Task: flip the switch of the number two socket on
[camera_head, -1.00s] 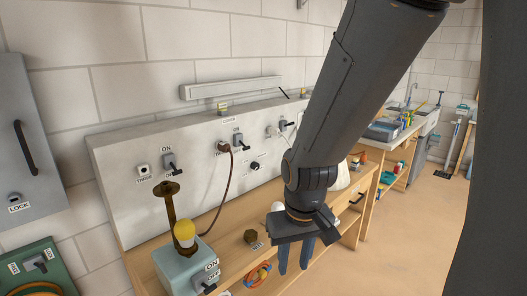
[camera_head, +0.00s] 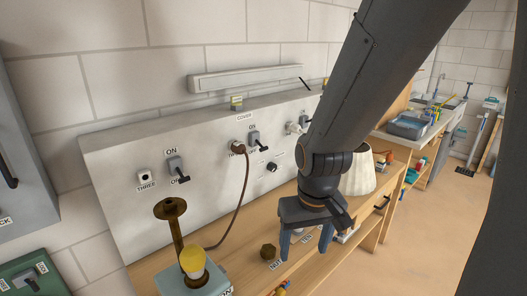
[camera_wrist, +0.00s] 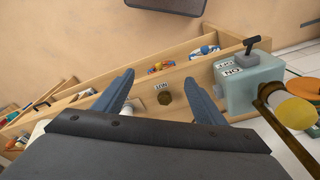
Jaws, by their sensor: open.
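A pale wall panel (camera_head: 120,205) carries several sockets and lever switches. The leftmost socket (camera_head: 144,179) is labelled THREE, and its switch (camera_head: 175,166) has ON above and its lever down. The middle socket has a brown plug (camera_head: 241,147) in it; its label is partly covered and I cannot read it surely. The switch beside it (camera_head: 254,138) has ON above and its lever down. A pale plug (camera_head: 294,127) and another switch (camera_head: 304,117) sit farther right, partly behind my arm. My gripper (camera_head: 305,241) is open and empty, pointing down over the bench, apart from the panel.
A bench (camera_head: 245,248) runs under the panel. On it stand a teal box with a switch (camera_wrist: 255,85), a yellow bulb (camera_head: 192,262), a brown knob (camera_head: 268,252) and a lamp shade (camera_head: 358,174). A brown cord (camera_head: 240,200) hangs before the panel. Floor on the right is clear.

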